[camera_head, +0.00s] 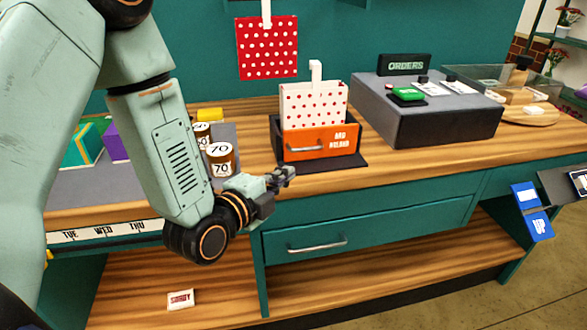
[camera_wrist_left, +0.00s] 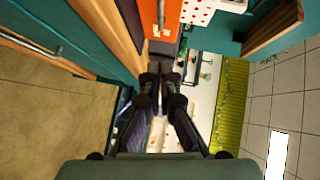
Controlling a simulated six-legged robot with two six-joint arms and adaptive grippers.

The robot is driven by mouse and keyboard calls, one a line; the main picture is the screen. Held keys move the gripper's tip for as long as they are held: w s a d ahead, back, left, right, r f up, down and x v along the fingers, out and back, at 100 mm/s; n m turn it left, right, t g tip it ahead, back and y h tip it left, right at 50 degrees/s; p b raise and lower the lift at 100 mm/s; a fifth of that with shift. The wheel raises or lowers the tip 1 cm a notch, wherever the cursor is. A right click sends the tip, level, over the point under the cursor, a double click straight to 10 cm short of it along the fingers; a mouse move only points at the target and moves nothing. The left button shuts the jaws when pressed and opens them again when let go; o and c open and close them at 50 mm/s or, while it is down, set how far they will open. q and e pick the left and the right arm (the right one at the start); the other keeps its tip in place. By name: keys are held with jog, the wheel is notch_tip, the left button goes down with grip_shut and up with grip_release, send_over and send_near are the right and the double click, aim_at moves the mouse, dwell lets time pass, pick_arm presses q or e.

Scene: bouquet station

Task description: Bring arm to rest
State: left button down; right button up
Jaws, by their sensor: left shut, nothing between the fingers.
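My left arm comes in from the left in the head view, bent at a dark wrist joint. My left gripper (camera_head: 280,177) is in front of the counter's front edge, a little left of and below the orange bag holder (camera_head: 318,143). Its fingers are shut with nothing between them. In the left wrist view the gripper (camera_wrist_left: 160,75) points across the front of the counter, fingertips together. A white bag with red dots (camera_head: 313,103) stands in the holder. My right gripper is in neither view.
The wooden counter (camera_head: 420,161) has a grey box (camera_head: 430,117) with an ORDERS sign (camera_head: 404,65) at right. Striped cans (camera_head: 220,160) stand behind my left arm. A closed drawer (camera_head: 370,228) is below the counter. A small card (camera_head: 180,299) lies on the lower shelf.

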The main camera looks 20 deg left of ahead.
pick_arm(q)
jog(key=s+f+n+g+y+b, duration=0.1)
jog(key=s+f+n+g, duration=0.4)
jog(key=s+f+n, duration=0.4)
jog(key=s+f+n+g+y+b, duration=0.1)
jog(key=s+f+n+g, duration=0.4)
jog(key=f, duration=0.5)
jog(key=s+f+n+g+b, duration=0.1)
jog(key=s+f+n+g, duration=0.1)
jog(key=s+f, duration=0.4)
jog(key=s+a+f+n+g+b, duration=0.1)
jog(key=s+f+g, duration=0.3)
jog(key=s, duration=1)
notch_tip(320, 180, down, 3)
jog(key=shift+f+n+y, duration=0.15)
jog(key=shift+n+y, duration=0.25)
jog(key=shift+n, duration=0.5)
